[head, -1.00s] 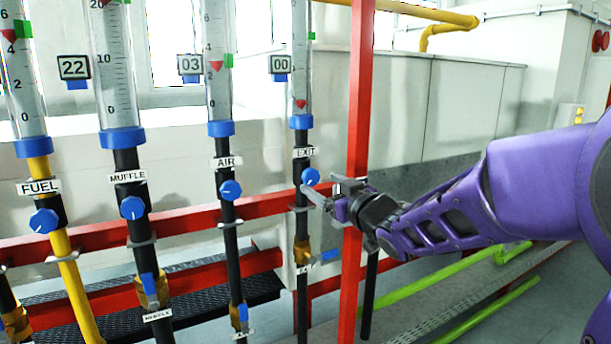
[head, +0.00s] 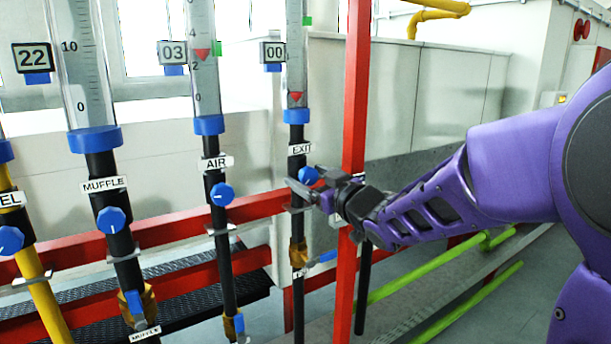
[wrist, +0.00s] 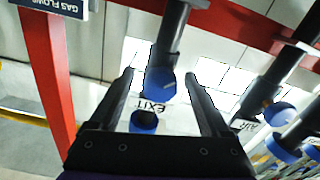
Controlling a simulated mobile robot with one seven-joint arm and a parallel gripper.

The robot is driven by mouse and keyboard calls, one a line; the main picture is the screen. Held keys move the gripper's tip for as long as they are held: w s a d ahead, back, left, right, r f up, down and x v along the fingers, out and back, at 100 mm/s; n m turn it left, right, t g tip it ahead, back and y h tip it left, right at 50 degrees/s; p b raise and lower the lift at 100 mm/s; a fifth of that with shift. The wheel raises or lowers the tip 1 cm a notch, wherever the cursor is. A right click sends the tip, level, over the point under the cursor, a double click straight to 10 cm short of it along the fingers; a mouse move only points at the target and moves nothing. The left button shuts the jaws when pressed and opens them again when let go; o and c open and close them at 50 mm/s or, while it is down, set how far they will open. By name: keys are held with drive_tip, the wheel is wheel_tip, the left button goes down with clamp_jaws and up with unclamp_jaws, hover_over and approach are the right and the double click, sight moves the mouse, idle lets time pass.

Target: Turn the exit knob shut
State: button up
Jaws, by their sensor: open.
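The exit knob (head: 308,176) is a small blue dial on the black exit pipe, just below the EXIT label (head: 300,149). My gripper (head: 304,178) is open at the knob, coming from the right, with one finger reaching past the knob's left side in the head view. In the upside-down wrist view, the exit knob (wrist: 160,83) shows between the tips of my open gripper (wrist: 160,76). I cannot tell whether the fingers touch it. The exit display (head: 272,53) reads 00, and a red marker (head: 295,97) sits low in the exit tube.
A red post (head: 352,110) stands just right of the exit pipe, close to my gripper. The air knob (head: 222,194) and muffle knob (head: 111,220) are on pipes to the left. A red rail (head: 165,228) crosses behind the pipes.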

clamp_jaws()
idle(0.5)
drive_tip(key=shift+r+m+p, duration=0.15)
drive_tip(key=shift+m+p, duration=0.15)
drive_tip(key=shift+p, duration=0.15)
